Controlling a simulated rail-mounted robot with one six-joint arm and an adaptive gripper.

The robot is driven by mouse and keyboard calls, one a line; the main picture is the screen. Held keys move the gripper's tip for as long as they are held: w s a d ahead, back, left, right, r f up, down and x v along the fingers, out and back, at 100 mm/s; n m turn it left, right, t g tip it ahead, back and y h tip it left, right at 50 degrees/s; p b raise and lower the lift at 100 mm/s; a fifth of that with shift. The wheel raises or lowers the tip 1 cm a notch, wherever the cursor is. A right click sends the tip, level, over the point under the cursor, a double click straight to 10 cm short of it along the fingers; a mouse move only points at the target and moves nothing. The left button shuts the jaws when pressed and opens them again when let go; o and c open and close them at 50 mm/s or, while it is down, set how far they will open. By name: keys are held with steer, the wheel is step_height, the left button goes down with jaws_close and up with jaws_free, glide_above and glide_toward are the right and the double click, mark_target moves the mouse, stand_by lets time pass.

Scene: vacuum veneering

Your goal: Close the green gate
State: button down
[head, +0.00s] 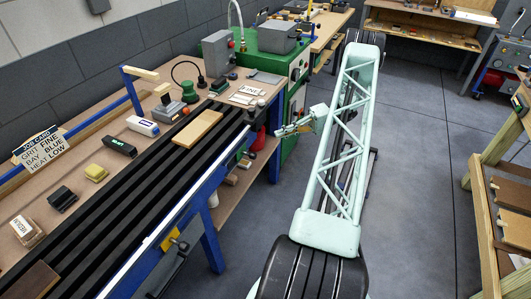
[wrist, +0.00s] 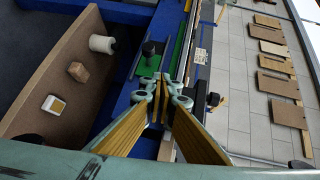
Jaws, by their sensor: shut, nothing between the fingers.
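My gripper (head: 280,131) is at the end of my pale green arm, pointing left beside the bench's right end. In the wrist view my gripper (wrist: 161,84) shows its fingertips together with nothing between them. A narrow green strip (wrist: 178,53) lies just beyond the fingertips, beside blue bars and a black knob (wrist: 149,47). I cannot tell whether this strip is the green gate, nor whether the fingers touch it. In the head view a large green cabinet (head: 262,37) stands behind the bench end; no separate gate is clear on it.
The bench (head: 60,175) carries long black rails, a pale wood strip (head: 198,129), a green knob (head: 188,91) and small blocks. A shelf (wrist: 65,65) below it holds a white roll (wrist: 101,44) and small items. Open floor (head: 415,190) lies right of my arm.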

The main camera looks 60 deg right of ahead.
steer(key=shift+t+h, duration=0.3)
steer(key=shift+t, duration=0.4)
steer(key=s+d+f, duration=0.2)
steer(key=f, duration=0.1)
steer(key=shift+s+d+f, duration=0.15)
steer(key=shift+d+f, duration=0.05)
steer(key=shift+a, duration=0.1)
steer(key=b, duration=0.2)
glide_toward(248, 154)
steer(key=shift+w+a+f, duration=0.3)
steer(key=shift+w+a, duration=0.15)
steer(key=shift+w, duration=0.3)
steer(key=shift+w+a+f, duration=0.25)
steer(key=shift+w+a, duration=0.2)
steer(key=shift+w, duration=0.3)
